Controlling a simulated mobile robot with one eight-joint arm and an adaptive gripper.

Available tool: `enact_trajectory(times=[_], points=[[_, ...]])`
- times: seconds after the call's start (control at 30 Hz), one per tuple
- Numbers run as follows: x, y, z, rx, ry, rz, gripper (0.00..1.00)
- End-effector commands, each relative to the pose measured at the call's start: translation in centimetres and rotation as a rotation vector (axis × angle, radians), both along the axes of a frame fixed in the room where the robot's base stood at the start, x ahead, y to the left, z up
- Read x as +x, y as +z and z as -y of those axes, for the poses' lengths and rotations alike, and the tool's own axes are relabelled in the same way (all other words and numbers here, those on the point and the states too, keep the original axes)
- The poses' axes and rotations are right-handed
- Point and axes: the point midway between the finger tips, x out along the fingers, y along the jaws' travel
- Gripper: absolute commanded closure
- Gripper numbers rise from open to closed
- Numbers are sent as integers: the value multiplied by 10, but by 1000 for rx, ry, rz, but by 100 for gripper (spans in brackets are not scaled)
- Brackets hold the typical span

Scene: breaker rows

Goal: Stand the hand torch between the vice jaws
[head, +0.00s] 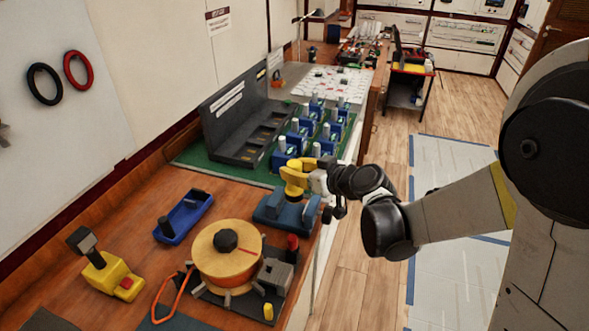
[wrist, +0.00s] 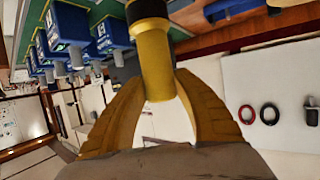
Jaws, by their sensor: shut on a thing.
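The hand torch (wrist: 154,62) shows in the wrist view as a yellow barrel with a black end. My gripper (wrist: 157,82) is shut on the barrel, one yellow finger on each side. In the head view my gripper (head: 293,178) is over the bench near its right edge; I cannot separate the torch from the yellow fingers there. Below it is a blue block-shaped fixture (head: 268,214), which looks like the vice. My gripper partly covers it from above, and I cannot tell whether the torch touches it or lies between its jaws.
Behind stand several blue breaker units (head: 284,152) on a green mat and a dark slotted rack (head: 232,125). In front are a wooden reel (head: 222,262), a yellow block tool (head: 112,278) and a blue tray (head: 184,217).

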Motion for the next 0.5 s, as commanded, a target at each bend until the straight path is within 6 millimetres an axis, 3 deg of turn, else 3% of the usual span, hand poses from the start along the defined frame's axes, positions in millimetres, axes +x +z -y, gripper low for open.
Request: enact_trajectory(times=[0.5], points=[[0, -9, 0, 0, 0, 0, 100]])
